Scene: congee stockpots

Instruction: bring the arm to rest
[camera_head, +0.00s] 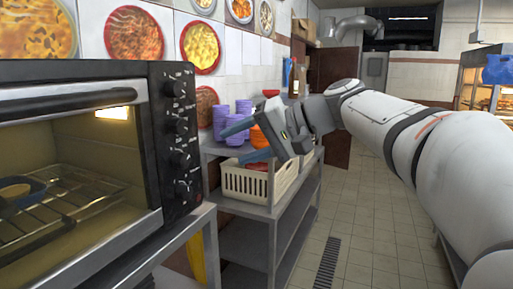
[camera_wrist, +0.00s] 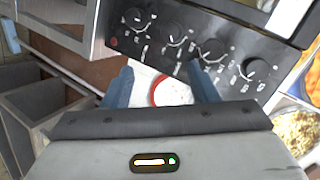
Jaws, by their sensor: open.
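My gripper (camera_head: 232,143) is in front of the metal shelf, to the right of the oven. Its two blue fingers point left and stand apart, with nothing held between them. In the wrist view the fingers (camera_wrist: 161,88) are spread, with the oven's dark knob panel (camera_wrist: 185,42) beyond them. A white surface with a red curve shows between the fingers; I cannot tell what it is. My white arm reaches in from the right.
The lit black oven (camera_head: 178,205) fills the left; a dark dish (camera_head: 22,190) is on its rack. A metal shelf unit (camera_head: 245,215) bears a cream crate (camera_head: 245,186) and stacked purple cups (camera_head: 221,122). The tiled floor (camera_head: 370,225) to the right is clear.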

